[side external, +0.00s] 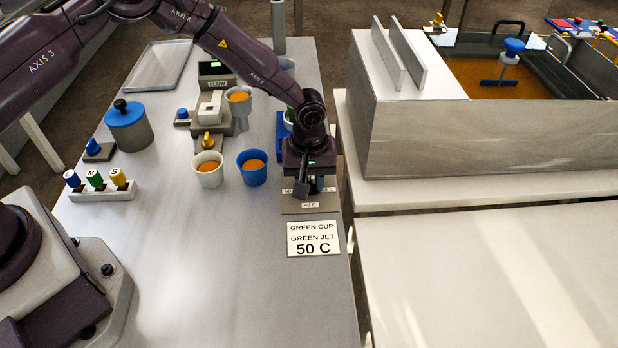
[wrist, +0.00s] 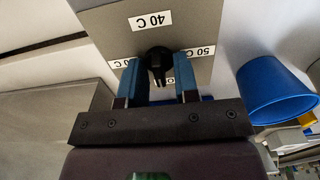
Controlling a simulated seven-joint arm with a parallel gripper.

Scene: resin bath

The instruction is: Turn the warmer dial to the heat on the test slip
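The warmer dial is a black knob (wrist: 158,64) on a grey plate (wrist: 115,28) with white temperature labels. In the wrist view the 40 C label (wrist: 151,20) and the 50 C label (wrist: 201,52) read upside down; another label at the left is partly covered. My gripper (wrist: 158,75) has its blue fingers apart, one each side of the knob; contact is unclear. In the side view my gripper (side external: 308,184) hides most of the dial. The plate's front (side external: 312,204) shows there. The test slip (side external: 313,239) in front reads GREEN CUP, GREEN JET, 50 C.
A blue cup (side external: 252,168) and a white cup (side external: 207,170) with orange contents stand left of the dial. The resin bath (side external: 470,135) stands right, across a gap.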

